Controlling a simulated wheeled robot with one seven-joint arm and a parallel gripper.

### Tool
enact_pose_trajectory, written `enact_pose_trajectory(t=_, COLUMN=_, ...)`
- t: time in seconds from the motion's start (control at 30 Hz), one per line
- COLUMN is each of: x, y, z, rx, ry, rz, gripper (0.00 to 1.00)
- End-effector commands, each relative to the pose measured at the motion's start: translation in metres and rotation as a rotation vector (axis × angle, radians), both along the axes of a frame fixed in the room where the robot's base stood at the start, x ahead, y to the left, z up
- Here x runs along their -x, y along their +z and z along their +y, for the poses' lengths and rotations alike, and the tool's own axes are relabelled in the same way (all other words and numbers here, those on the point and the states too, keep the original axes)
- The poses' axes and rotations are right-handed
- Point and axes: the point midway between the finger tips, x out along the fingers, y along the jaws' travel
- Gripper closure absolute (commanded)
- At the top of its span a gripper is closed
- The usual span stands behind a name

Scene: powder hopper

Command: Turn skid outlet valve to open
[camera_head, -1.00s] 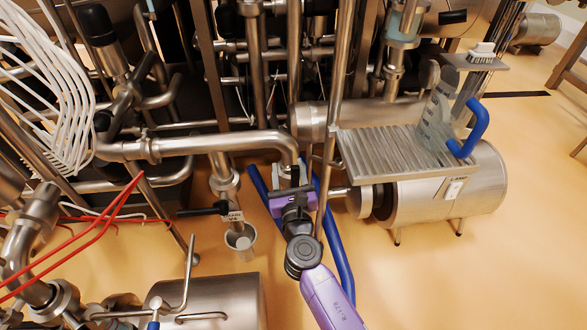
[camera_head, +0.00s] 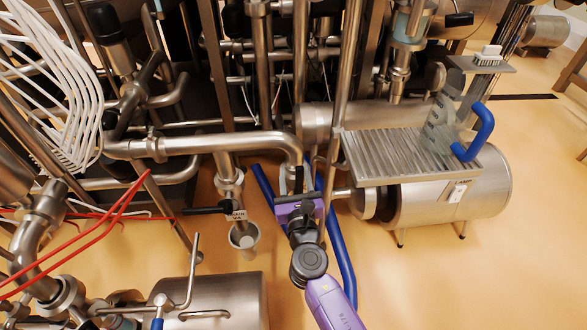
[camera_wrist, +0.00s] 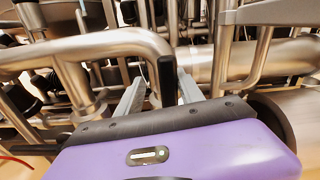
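A steel outlet pipe (camera_head: 215,143) runs level and bends down just in front of my gripper. A black lever handle (camera_wrist: 167,82) stands upright in the wrist view below that bend; I take it for the skid outlet valve's handle. My gripper (camera_wrist: 160,92) is open, with one grey finger on each side of the handle. A gap shows at the left finger; the right finger is close, and I cannot tell if it touches. In the head view my purple gripper (camera_head: 295,190) hides the valve's lower part.
A second black lever (camera_head: 207,210) with a white tag sits left of my gripper, above a steel cup (camera_head: 243,236). A ribbed step plate (camera_head: 382,157) over a steel motor (camera_head: 425,205) is close on the right. Blue hoses (camera_head: 340,240) pass by my arm. Open floor lies in front.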

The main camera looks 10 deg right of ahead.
Motion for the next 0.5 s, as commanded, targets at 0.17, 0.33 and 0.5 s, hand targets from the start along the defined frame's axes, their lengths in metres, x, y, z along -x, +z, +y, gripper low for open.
enact_pose_trajectory(t=0.17, x=0.032, y=0.000, z=0.003, rx=0.002, ry=0.006, rz=0.003, gripper=0.58)
enact_pose_trajectory(t=0.33, x=0.052, y=0.000, z=0.003, rx=0.001, ry=0.006, rz=0.002, gripper=0.58)
enact_pose_trajectory(t=0.5, x=0.060, y=0.000, z=0.002, rx=0.000, ry=0.004, rz=0.000, gripper=0.58)
